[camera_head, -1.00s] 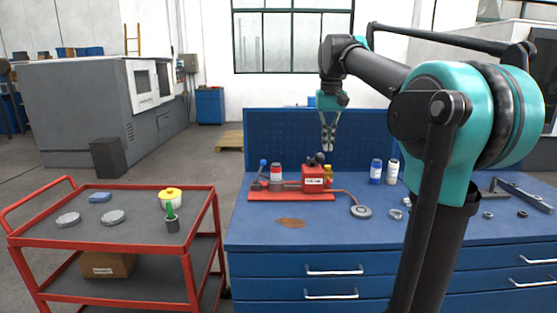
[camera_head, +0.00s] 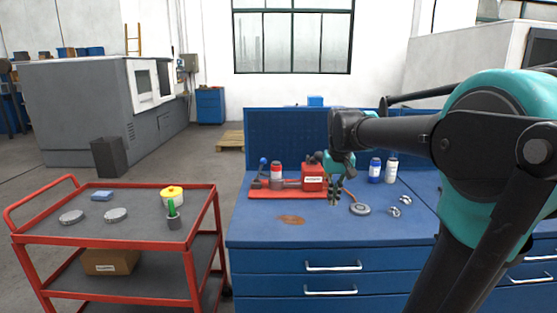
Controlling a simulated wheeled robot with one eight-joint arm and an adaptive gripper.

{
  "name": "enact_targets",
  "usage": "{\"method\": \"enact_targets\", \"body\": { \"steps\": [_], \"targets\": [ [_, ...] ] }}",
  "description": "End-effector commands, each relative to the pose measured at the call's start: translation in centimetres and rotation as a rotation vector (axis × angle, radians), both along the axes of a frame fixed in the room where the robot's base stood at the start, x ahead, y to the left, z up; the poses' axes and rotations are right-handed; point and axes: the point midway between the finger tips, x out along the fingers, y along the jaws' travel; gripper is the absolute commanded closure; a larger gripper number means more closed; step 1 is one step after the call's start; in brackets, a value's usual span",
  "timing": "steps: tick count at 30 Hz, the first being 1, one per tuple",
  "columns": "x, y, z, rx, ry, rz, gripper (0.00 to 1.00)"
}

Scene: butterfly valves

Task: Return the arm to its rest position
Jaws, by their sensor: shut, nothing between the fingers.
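My arm reaches in from the right, with its forearm running left over the blue workbench (camera_head: 330,232). My gripper (camera_head: 334,198) hangs at the arm's end, pointing down. It is shut and empty, in front of the right end of the red valve rig (camera_head: 290,194) as seen in the head view. The rig is a red base with a red block (camera_head: 313,178) and a blue-knobbed lever (camera_head: 263,163). I cannot tell the exact height of my gripper above the bench.
A red cart (camera_head: 122,232) stands left of the bench, with discs, a blue block and a yellow-lidded pot (camera_head: 172,193) on top. A blue bottle (camera_head: 375,170) and a white bottle (camera_head: 391,171) stand behind right. Small metal rings (camera_head: 399,205) lie right of the disc.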

Motion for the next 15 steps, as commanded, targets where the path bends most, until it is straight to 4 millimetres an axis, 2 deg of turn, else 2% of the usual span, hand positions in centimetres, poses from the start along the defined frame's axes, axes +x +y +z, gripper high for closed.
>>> {"method": "enact_targets", "body": {
  "steps": [1,3,9,12,15],
  "targets": [
    [-1.5,-0.3,-2.7,0.0,-0.022,-0.002,1.0],
    [-3.6,-0.7,-6.2,0.0,-0.054,-0.003,1.0],
    [-10.4,-1.6,-15.1,-0.001,-0.143,-0.003,1.0],
    [-13.6,-1.9,-18.3,-0.003,-0.178,-0.004,1.0],
    [-15.9,-2.1,-20.5,-0.005,-0.203,-0.005,1.0]
  ]
}}
